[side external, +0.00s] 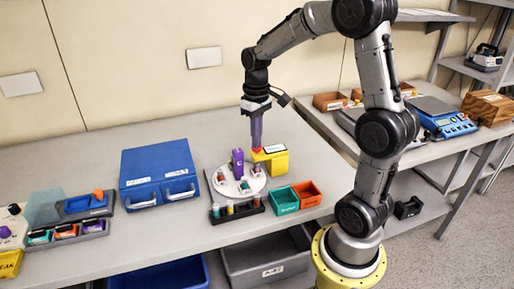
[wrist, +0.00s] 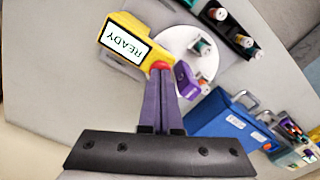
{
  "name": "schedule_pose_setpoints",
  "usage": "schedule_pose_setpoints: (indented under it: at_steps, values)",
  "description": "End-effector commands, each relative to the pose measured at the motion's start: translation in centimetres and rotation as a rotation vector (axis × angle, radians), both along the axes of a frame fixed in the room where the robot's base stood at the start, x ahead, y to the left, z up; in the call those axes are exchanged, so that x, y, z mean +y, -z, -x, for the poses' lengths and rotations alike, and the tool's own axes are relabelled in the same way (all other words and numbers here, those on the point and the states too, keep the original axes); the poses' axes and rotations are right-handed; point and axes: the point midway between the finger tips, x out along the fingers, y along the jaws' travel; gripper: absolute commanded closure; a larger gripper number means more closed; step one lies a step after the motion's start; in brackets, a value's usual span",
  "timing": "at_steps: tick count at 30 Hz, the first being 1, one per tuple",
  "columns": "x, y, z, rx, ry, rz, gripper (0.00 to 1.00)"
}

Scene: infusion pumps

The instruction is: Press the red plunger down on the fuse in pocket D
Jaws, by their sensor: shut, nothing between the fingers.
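My gripper (side external: 256,147) points straight down with its purple fingers together and empty. In the wrist view its fingertips (wrist: 162,72) are at a round red plunger (wrist: 160,65), and I cannot tell whether they touch it. The plunger is at the corner of a yellow unit (side external: 279,165) whose screen (wrist: 126,45) reads "READY". A white round disc (side external: 225,186) holding small capped pieces is beside the yellow unit, with a purple block (side external: 237,163) standing at its edge. No pocket letter D is readable, and the fuse below the plunger is hidden.
A black rack (side external: 237,211) with several vials lies in front of the disc. Green (side external: 284,201) and orange (side external: 307,194) bins stand to the right. A blue case (side external: 158,174) is to the left, with trays of coloured parts (side external: 65,234) beyond it.

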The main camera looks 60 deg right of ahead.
Motion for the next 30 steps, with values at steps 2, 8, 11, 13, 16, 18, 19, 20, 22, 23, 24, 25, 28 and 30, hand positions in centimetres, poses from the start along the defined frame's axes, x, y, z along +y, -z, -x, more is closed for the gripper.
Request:
schedule_pose_setpoints:
  at_steps: [2,8,11,13,16,18,19,20,22,23,24,25,28,30]
  values:
    - [0.0,0.2,0.0,0.002,0.000,-0.001,1.00]
    - [0.0,0.6,0.1,0.002,0.000,-0.001,1.00]
    - [0.0,0.6,0.0,0.002,0.000,-0.001,1.00]
    - [0.0,0.6,0.0,0.002,0.000,-0.001,1.00]
    - [0.0,0.6,0.1,0.002,0.000,-0.001,1.00]
    - [0.0,0.4,0.0,0.002,0.000,-0.001,1.00]
    - [0.0,0.3,0.0,0.001,0.000,0.000,1.00]
    - [0.0,0.1,0.0,0.001,0.000,0.000,1.00]
    - [0.0,-0.4,0.0,-0.001,0.000,0.000,1.00]
    - [0.0,-0.6,0.0,-0.001,0.000,0.000,1.00]
    - [0.0,-0.9,0.0,-0.001,0.000,0.000,1.00]
    - [0.0,-1.1,0.0,-0.001,0.000,0.000,1.00]
    - [0.0,-1.9,0.0,-0.001,0.000,0.000,1.00]
    - [0.0,-2.4,0.0,-0.002,0.000,0.001,1.00]
